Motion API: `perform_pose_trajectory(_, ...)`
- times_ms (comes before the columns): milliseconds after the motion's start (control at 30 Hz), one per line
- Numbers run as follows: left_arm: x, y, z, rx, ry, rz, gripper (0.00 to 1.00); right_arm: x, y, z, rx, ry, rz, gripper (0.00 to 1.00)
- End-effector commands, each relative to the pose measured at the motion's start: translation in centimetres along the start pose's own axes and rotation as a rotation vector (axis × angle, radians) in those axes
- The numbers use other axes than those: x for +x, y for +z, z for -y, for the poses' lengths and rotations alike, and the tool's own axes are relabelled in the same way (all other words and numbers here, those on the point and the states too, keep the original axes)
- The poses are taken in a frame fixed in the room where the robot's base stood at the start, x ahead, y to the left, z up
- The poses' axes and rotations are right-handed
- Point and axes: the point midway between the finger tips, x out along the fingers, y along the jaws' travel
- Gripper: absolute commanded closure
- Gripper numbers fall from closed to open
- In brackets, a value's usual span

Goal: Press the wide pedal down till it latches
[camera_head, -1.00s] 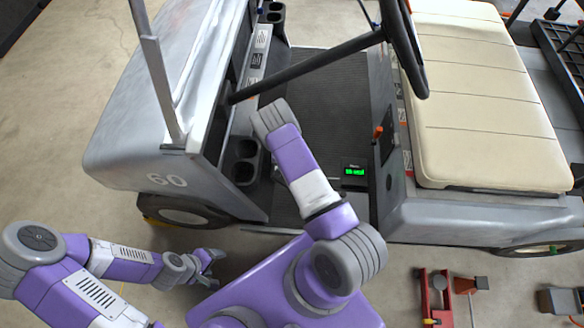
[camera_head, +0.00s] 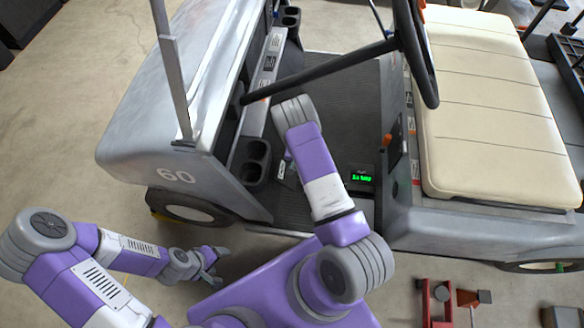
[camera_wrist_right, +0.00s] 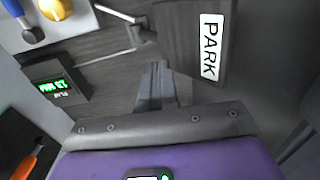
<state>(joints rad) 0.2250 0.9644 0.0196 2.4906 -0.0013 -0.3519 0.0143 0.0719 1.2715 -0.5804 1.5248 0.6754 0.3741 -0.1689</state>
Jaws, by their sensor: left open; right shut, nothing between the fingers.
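A wide dark pedal plate (camera_wrist_right: 178,30) with a white PARK label is in the upper middle of the right wrist view. My right gripper (camera_wrist_right: 157,66) is shut and empty, just below and left of the plate. I cannot tell whether they touch. My left gripper (camera_head: 212,270) is open and empty, low beside the cart, well away from the pedal.
The steering wheel and column (camera_head: 320,70) cross above the footwell. A green-lit display (camera_head: 361,178) sits on the ribbed floor, also seen in the right wrist view (camera_wrist_right: 57,88). Cup holders (camera_head: 255,163) and the cream seat (camera_head: 490,110) flank the space.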

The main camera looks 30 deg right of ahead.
Motion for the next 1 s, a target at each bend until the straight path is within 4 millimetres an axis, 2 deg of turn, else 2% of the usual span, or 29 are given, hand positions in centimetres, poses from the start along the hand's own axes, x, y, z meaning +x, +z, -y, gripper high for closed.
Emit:
perform_pose_trajectory(33,-0.8,0.0,-0.3,0.001,0.0,0.0,0.31,-1.9,-0.1,0.7,-0.007,-0.006,-0.004,1.0)
perform_pose_trajectory(100,-1.4,0.1,-0.5,0.001,0.0,0.0,0.31,-3.5,0.0,0.9,-0.007,-0.004,-0.003,1.0)
perform_pose_trajectory(300,-2.4,0.1,-0.9,0.0,0.0,0.0,0.31,-7.0,0.1,1.5,-0.007,-0.001,-0.001,1.0)
perform_pose_trajectory(400,-2.6,0.1,-1.0,0.0,0.0,0.0,0.31,-7.9,0.1,1.7,-0.008,0.0,0.0,1.0)
perform_pose_trajectory(567,-2.7,0.1,-1.0,0.0,0.0,0.0,0.31,-8.5,0.1,1.7,-0.005,0.001,0.001,1.0)
perform_pose_trajectory(1000,-2.7,0.1,-1.0,0.0,0.0,0.0,0.31,-8.4,0.1,1.7,-0.006,0.002,0.001,1.0)
